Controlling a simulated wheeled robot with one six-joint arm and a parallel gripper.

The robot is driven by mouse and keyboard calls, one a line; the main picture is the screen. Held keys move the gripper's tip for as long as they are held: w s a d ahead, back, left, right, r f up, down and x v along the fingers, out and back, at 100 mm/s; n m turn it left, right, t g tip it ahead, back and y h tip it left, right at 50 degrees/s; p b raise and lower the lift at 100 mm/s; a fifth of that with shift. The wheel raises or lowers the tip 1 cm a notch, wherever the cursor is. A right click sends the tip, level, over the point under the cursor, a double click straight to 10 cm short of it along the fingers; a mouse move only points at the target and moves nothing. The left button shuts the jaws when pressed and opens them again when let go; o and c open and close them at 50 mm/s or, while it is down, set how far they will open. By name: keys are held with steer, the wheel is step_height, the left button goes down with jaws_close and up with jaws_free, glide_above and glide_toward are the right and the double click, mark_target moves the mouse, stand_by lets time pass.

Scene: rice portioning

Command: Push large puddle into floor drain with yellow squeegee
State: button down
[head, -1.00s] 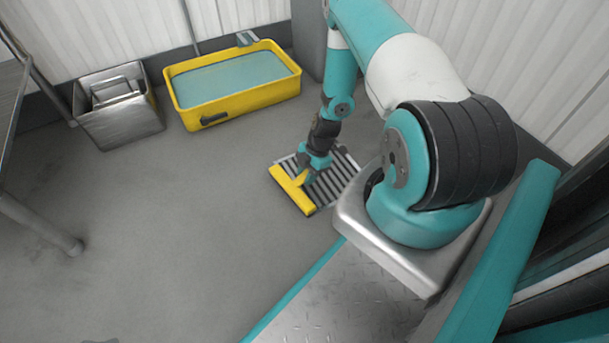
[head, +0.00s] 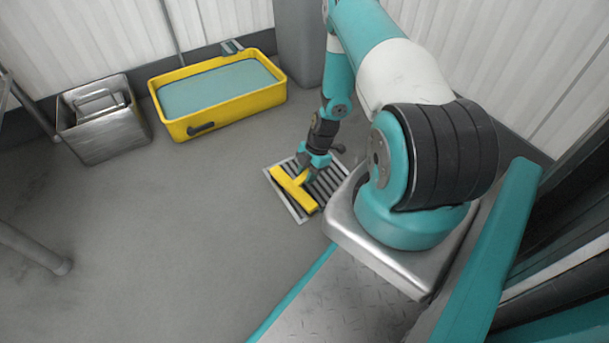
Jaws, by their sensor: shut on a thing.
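The yellow squeegee (head: 293,189) has its wide head lying across the slatted floor drain (head: 300,213). My gripper (head: 312,164) is shut on the squeegee, just above its head. The drain is a metal grate set in the grey floor, and my arm and the squeegee hide part of it. No large puddle stands out on the visible floor around the drain.
A yellow tub (head: 220,118) filled with bluish liquid stands at the back wall. A metal bin (head: 103,127) stands left of it. A metal leg (head: 38,248) reaches in at the left. The floor left of the drain is clear.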

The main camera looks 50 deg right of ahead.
steer(key=shift+s+d, duration=0.2)
steer(key=shift+d, duration=1.15)
stand_by(0.5)
step_height(320, 180, up, 8)
steer(key=p, duration=0.7)
steer(key=shift+r, duration=0.1)
steer(key=w+a+r+m+t+h+p, duration=0.1)
steer(key=w+a+r+m+p, duration=0.5)
steer(key=r, duration=0.5)
steer(key=w+a+r+m+t+h+p, duration=0.1)
steer(key=w+a+r+m+h+p, duration=0.25)
steer(key=a+r, duration=0.65)
steer(key=w+a+r+m+t+p, duration=0.25)
steer(key=a+r+m+p, duration=0.35)
steer(key=r, duration=0.7)
steer(key=s+d+r+p, duration=0.1)
steer(key=r+p, duration=1.6)
steer(key=r, duration=0.2)
steer(key=s+r+p, duration=0.2)
steer(key=r+p, duration=1.6)
steer(key=r, duration=0.1)
steer(key=shift+s+d+r+m+g+p, duration=0.15)
steer(key=shift+d+r+m+g+p, duration=0.2)
steer(key=shift+d+g, duration=0.1)
